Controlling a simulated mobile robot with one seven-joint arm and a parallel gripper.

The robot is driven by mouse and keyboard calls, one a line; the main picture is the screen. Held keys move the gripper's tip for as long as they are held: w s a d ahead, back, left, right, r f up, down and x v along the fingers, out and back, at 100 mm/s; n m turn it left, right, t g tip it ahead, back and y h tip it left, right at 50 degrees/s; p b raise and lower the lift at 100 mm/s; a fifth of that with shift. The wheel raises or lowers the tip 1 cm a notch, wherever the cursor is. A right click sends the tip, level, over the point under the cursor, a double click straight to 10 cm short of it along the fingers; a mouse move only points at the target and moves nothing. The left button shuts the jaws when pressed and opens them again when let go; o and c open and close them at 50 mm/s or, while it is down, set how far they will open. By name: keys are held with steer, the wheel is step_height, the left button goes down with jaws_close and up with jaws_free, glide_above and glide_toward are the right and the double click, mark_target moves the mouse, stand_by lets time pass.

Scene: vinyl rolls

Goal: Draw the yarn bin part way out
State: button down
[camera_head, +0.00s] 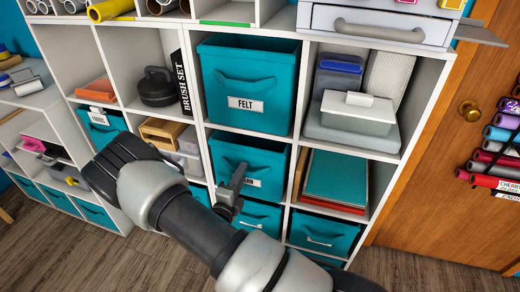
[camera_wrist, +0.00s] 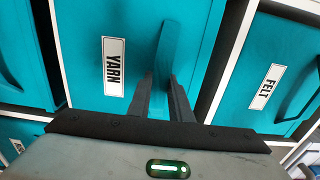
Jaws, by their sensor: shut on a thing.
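The yarn bin (camera_head: 265,158) is a teal fabric bin in the shelf cubby directly below the felt bin (camera_head: 248,68). The head view shows its front within the cubby opening; my arm hides part of its label and lower front. In the wrist view, the yarn bin (camera_wrist: 85,65) fills the middle, with its white YARN label beside the teal strap handle (camera_wrist: 172,50). My gripper (camera_head: 238,176) is at the bin's front. In the wrist view, the fingers of my gripper (camera_wrist: 160,85) are closed around the handle, one on each side.
The white shelf holds neighbouring teal bins, a stack of folders (camera_head: 335,178) to the right, a wooden box (camera_head: 163,131) and a black kettlebell (camera_head: 158,86) to the left. A wooden door (camera_head: 440,190) stands at right. Floor (camera_head: 70,255) is clear at lower left.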

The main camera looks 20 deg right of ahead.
steer(key=p+v, duration=0.1)
steer(key=v, duration=0.8)
steer(key=shift+s, duration=0.15)
stand_by(0.6)
steer(key=shift+a, duration=0.1)
steer(key=c, duration=1.5)
jaws_free()
steer(key=shift+c, duration=0.2)
steer(key=v, duration=0.9)
steer(key=shift+p, duration=0.4)
steer(key=shift+r, duration=0.1)
stand_by(0.3)
